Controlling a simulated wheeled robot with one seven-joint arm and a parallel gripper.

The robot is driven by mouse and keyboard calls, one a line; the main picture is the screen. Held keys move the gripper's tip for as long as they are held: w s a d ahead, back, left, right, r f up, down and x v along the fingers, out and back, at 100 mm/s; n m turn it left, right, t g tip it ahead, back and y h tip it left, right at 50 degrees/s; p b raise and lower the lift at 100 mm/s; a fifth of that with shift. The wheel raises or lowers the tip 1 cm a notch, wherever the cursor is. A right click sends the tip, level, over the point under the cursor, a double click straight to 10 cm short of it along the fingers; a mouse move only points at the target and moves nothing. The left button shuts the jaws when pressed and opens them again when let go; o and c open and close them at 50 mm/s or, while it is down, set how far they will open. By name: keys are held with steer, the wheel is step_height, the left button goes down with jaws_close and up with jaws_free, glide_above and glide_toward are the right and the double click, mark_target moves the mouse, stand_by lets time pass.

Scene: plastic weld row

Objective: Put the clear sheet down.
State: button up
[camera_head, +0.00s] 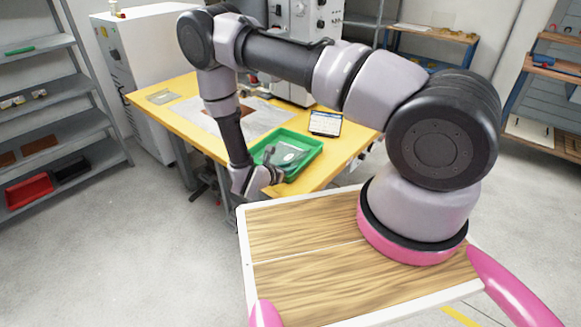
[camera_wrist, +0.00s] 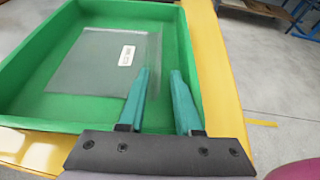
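The clear sheet (camera_wrist: 95,62), with a small white label (camera_wrist: 127,55), lies in the green tray (camera_wrist: 22,92). In the wrist view, my gripper (camera_wrist: 162,72) has its two teal fingers apart, with a gap between the tips. The left finger overlaps the sheet's right edge in the picture and hides part of it. I see nothing held between the fingers. In the head view, my gripper (camera_head: 268,176) is at the near left side of the tray (camera_head: 312,158); the fingertips are hard to make out there.
The tray stands at the near end of the yellow table (camera_head: 187,108). A tablet (camera_head: 325,122) stands right behind it. A grey plate (camera_head: 257,118) and another thin clear piece (camera_head: 161,97) lie farther left. A machine (camera_head: 300,45) rises behind the table.

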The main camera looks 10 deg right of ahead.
steer(key=v, duration=1.2)
steer(key=d+r+m+g+y, duration=0.1)
steer(key=d+r+m+g, duration=0.35)
steer(key=r+m, duration=0.6)
steer(key=d+r+m+g+y, duration=0.1)
steer(key=d+r+m+g, duration=0.4)
steer(key=r, duration=1.1)
steer(key=s+d+r+m+t+y, duration=0.2)
steer(key=s+r+m+t+y, duration=0.2)
steer(key=s+r+m, duration=0.3)
steer(key=s+d+r+m+t+y, duration=0.2)
steer(key=s+r+m+y, duration=0.4)
steer(key=r, duration=1.1)
steer(key=shift+s+d+r+m+t, duration=0.4)
steer(key=shift+s+m+t, duration=0.45)
steer(key=shift+m, duration=0.2)
